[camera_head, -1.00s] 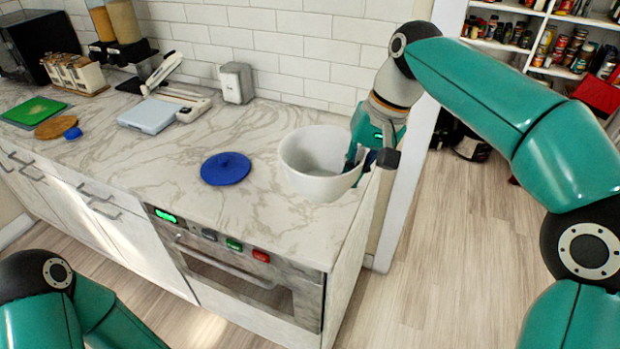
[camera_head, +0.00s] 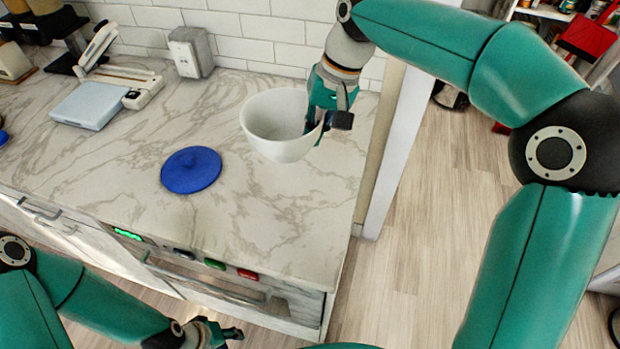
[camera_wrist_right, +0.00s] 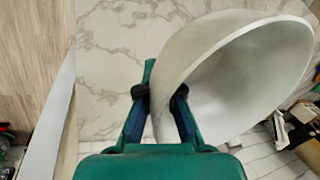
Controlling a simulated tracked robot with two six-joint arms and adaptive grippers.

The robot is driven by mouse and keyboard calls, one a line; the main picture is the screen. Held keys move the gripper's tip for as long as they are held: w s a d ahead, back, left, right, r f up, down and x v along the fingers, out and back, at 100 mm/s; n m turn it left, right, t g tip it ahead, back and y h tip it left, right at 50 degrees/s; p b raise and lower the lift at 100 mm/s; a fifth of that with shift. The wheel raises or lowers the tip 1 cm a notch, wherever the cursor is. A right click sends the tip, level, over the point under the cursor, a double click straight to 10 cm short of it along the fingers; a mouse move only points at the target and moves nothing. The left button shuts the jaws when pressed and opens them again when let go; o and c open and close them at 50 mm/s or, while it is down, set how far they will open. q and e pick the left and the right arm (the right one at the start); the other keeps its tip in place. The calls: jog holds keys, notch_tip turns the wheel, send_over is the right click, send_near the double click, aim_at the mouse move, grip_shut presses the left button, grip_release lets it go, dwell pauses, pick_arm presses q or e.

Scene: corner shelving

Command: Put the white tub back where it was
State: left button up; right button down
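The white tub (camera_head: 268,122) is a deep, round bowl over the right end of the marble counter. My right gripper (camera_head: 318,125) is shut on its right-hand rim. In the right wrist view the fingers (camera_wrist_right: 160,98) stand on either side of the wall of the tub (camera_wrist_right: 240,75), which looks tilted there. I cannot tell whether its base touches the counter. My left gripper (camera_head: 232,333) is low at the bottom edge, in front of the counter. It holds nothing I can see, and its finger opening is unclear.
A blue disc (camera_head: 191,170) lies on the marble counter (camera_head: 225,235), left of the tub. A scale (camera_head: 90,105) and a grey box (camera_head: 190,52) stand further left and back. The tiled wall (camera_head: 260,45) is behind. The counter's right end drops to open floor.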

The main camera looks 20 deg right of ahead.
notch_tip(320, 180, down, 15)
jog(key=shift+r, duration=0.2)
dwell(0.3)
jog(key=c, duration=1.3)
grip_release()
jog(key=shift+r, duration=0.1)
jog(key=v, duration=1.2)
